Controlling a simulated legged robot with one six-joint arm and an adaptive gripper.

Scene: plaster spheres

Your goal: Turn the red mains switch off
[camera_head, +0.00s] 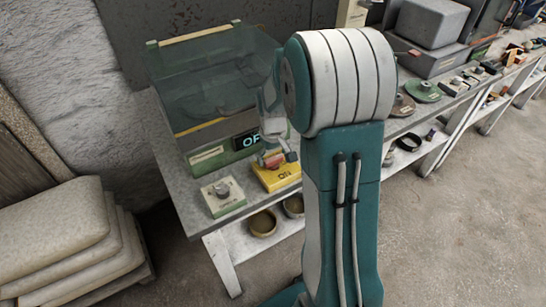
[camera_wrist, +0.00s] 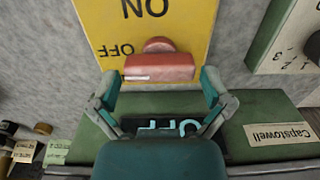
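The red mains switch (camera_wrist: 158,68) is a bar with a rounded hub, set on a yellow plate (camera_wrist: 185,22) printed ON and OFF. In the wrist view the bar lies crosswise, a white mark on its left end, below the upside-down OFF print. My gripper (camera_wrist: 159,76) is open, one finger beyond each end of the bar, with small gaps visible; contact cannot be told. In the head view my gripper (camera_head: 272,158) is over the yellow switch box (camera_head: 285,179), partly hiding the switch. A lit display (camera_head: 249,141) behind shows OF, partly covered; the wrist view shows its OFF letters upside down.
A green-sided box with a dial (camera_head: 222,194) sits left of the yellow box. A glass-covered cabinet (camera_head: 205,85) stands behind. The grey bench (camera_head: 186,200) runs right with discs and tools. Bowls (camera_head: 262,223) sit on the lower shelf; stacked sacks (camera_head: 60,230) stand left.

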